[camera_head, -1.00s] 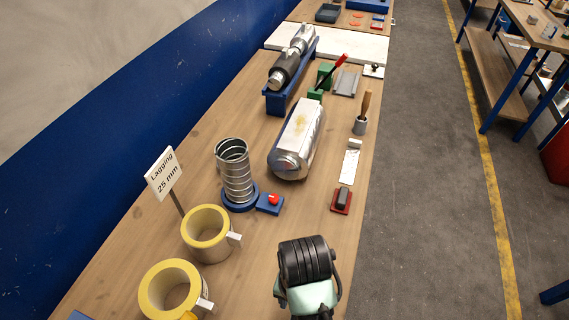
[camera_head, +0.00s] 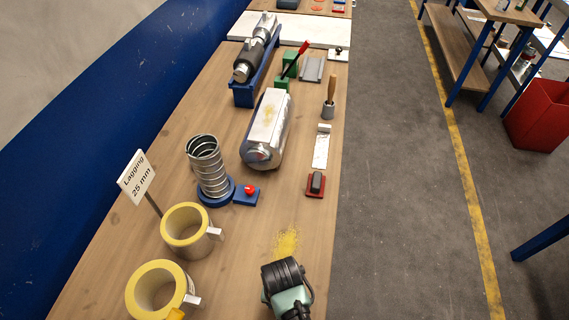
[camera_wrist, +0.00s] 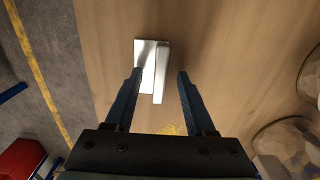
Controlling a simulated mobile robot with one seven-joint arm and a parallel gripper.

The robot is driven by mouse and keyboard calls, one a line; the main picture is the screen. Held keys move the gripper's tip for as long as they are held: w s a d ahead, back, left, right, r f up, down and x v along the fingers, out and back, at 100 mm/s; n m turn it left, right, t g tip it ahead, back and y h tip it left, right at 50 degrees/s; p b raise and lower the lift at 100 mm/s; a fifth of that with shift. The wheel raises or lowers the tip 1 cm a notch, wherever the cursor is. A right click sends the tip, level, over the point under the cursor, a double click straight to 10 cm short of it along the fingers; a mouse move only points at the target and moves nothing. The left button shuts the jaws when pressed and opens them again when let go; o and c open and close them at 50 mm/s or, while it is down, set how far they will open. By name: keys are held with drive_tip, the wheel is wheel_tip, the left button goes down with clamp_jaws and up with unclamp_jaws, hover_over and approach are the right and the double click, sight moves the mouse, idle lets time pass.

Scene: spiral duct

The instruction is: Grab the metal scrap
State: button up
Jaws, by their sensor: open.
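A bright silvery piece of bent metal, which I take for the metal scrap (camera_wrist: 148,62), lies on the wooden bench in the wrist view. It looks like a flat plate with a narrower raised strip along one side. My gripper (camera_wrist: 155,76) is open, its two dark fingers apart. The scrap shows between and beyond the fingertips, closer to the left finger; I cannot tell the height gap. In the head view my dark wrist (camera_head: 286,280) is at the bottom, the fingers are hidden, and I do not make out this scrap there.
Yellow powder (camera_head: 287,241) lies on the bench just beyond my wrist. Two yellow-lined rings (camera_head: 187,231) and a spiral duct (camera_head: 210,168) stand to the left. A lagged silver cylinder (camera_head: 266,131) and a red-based block (camera_head: 316,184) are farther on. The bench edge and floor are to the right.

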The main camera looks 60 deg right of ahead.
drive_tip(key=shift+f, duration=0.1)
drive_tip(key=shift+c, duration=0.3)
clamp_jaws()
